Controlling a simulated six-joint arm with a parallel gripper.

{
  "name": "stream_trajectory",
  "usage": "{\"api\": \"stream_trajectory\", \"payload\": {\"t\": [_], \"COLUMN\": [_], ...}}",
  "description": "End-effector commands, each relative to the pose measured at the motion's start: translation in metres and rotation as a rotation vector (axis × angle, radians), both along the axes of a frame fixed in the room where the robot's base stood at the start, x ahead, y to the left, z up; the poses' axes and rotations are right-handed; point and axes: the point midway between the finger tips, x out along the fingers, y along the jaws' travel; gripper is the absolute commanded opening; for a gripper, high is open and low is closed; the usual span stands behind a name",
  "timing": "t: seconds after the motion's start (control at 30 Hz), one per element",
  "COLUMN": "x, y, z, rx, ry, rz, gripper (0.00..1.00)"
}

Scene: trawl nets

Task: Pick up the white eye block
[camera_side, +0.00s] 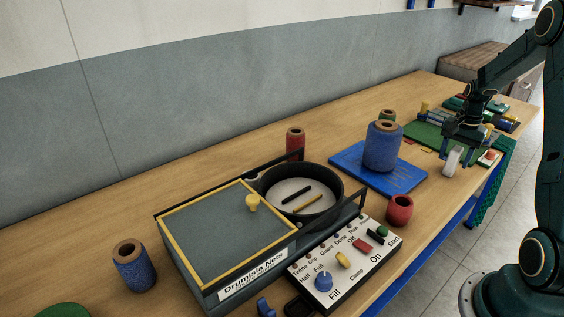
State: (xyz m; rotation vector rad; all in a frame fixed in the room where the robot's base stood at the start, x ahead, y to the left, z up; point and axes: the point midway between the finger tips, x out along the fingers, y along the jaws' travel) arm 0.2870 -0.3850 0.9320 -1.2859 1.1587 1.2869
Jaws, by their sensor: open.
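A small whitish block (452,162), which looks like the white eye block, stands near the front edge of the wooden table, right of the blue board. My gripper (461,146) is directly above it, pointing down, with its dark fingers open. The fingers appear close to the block's top or around it; at this size I cannot tell whether they touch. The far side of the block and part of the fingers are hidden.
A blue spool (383,147) stands on a blue board (345,165) left of my gripper. A green board (425,137) with several small parts lies behind it.

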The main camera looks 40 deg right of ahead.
Motion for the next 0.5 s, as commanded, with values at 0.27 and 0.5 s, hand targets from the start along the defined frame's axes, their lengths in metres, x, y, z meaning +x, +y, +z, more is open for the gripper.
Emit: {"api": "stream_trajectory", "payload": {"t": [0.27,0.5], "x": [-0.0001,0.0000], "y": [0.0000,0.0000], "z": [0.0001,0.0002], "rx": [0.000,0.000], "ry": [0.000,0.000], "rz": [0.000,0.000], "gripper": [0.55,0.41]}}
